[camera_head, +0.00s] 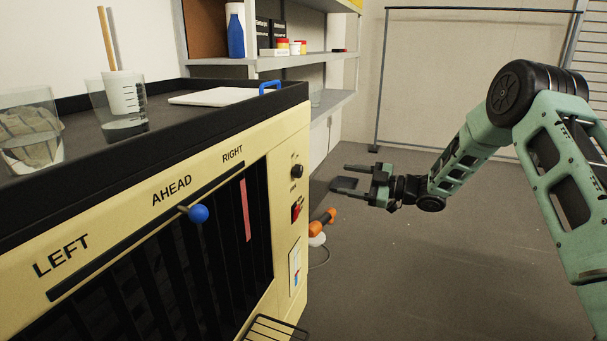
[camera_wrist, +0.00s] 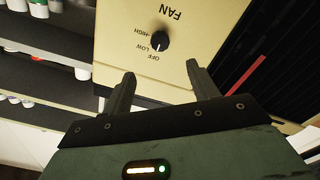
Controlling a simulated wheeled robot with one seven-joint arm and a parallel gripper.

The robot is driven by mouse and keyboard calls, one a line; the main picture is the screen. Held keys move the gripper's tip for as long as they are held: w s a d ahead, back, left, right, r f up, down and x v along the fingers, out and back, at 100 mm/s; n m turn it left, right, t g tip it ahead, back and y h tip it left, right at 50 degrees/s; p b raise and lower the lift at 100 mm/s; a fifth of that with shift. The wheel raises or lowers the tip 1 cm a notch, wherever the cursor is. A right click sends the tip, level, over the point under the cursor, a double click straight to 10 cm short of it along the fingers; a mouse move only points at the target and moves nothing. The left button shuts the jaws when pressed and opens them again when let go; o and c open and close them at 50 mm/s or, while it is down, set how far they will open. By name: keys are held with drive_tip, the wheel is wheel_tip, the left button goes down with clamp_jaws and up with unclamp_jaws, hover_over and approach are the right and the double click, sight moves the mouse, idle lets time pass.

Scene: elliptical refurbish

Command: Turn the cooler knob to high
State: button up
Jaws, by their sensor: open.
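The cooler (camera_head: 262,140) is a cream panel cabinet with a dark top, a slatted vent and a blue-tipped slider. Its black round knob (camera_head: 297,171) is at the upper right of the front panel. In the wrist view the knob (camera_wrist: 160,40) shows upside down under the word FAN, with OFF, LOW and HIGH around it; its white pointer mark is too small to read surely. My gripper (camera_head: 345,182) is open and empty, to the right of the cooler and apart from it. In the wrist view my gripper's fingertips (camera_wrist: 160,78) point toward the panel, with the knob beyond them.
A red switch (camera_head: 296,212) sits below the knob. An orange-handled tool (camera_head: 322,220) is beside the cooler, below my gripper. Beakers (camera_head: 118,108) and a white board (camera_head: 215,96) lie on the cooler's top. Shelves (camera_head: 300,58) stand behind. The floor to the right is clear.

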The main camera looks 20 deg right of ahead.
sight(301, 172)
drive_tip(key=x, duration=1.3)
drive_tip(key=shift+w+a, duration=0.25)
drive_tip(key=shift+a, duration=0.05)
drive_tip(key=c, duration=1)
